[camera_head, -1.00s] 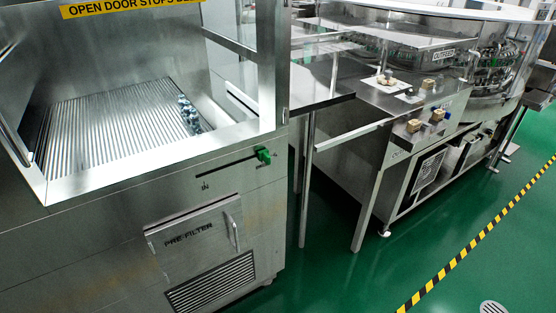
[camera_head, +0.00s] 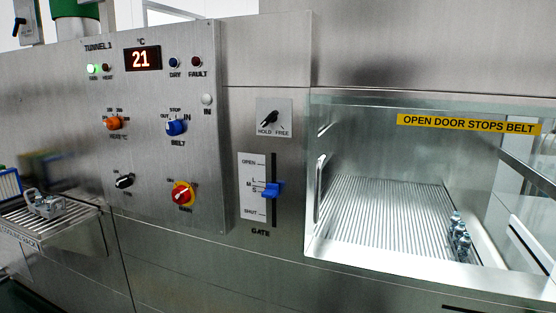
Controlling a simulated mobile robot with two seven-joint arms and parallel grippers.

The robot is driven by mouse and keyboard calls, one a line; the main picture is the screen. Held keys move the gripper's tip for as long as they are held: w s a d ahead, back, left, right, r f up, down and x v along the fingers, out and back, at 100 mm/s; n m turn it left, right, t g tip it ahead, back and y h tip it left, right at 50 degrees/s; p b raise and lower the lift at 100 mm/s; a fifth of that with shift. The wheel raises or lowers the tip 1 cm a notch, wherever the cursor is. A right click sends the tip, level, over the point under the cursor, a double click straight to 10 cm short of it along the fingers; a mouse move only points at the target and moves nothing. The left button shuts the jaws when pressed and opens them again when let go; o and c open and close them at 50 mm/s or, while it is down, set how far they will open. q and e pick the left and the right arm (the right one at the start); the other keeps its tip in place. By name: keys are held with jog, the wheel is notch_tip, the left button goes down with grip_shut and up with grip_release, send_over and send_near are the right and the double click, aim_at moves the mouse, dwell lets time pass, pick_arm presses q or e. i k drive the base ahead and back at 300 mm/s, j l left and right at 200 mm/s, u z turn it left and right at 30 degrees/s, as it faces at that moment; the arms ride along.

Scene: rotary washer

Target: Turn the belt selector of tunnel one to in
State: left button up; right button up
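In the head view the belt selector (camera_head: 176,127) is a blue knob on the steel panel marked TUNNEL 1 (camera_head: 110,180). The labels OUT, STOP and IN stand around its upper side and BELT stands below it. The knob is too small for me to tell surely which label it points at. A pale round lamp (camera_head: 207,99) marked IN sits to its upper right. Neither of my grippers is in view, and nothing covers the knob.
An orange knob (camera_head: 113,123), a black knob (camera_head: 124,181) and a red-and-yellow switch (camera_head: 183,194) share the panel. To the right are a blue gate lever (camera_head: 272,190), a HOLD/FREE switch (camera_head: 270,119) and the ribbed tunnel belt (camera_head: 385,215). A steel shelf (camera_head: 75,240) juts out at the lower left.

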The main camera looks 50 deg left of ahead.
aim_at(173, 127)
jog(key=u, duration=2.4)
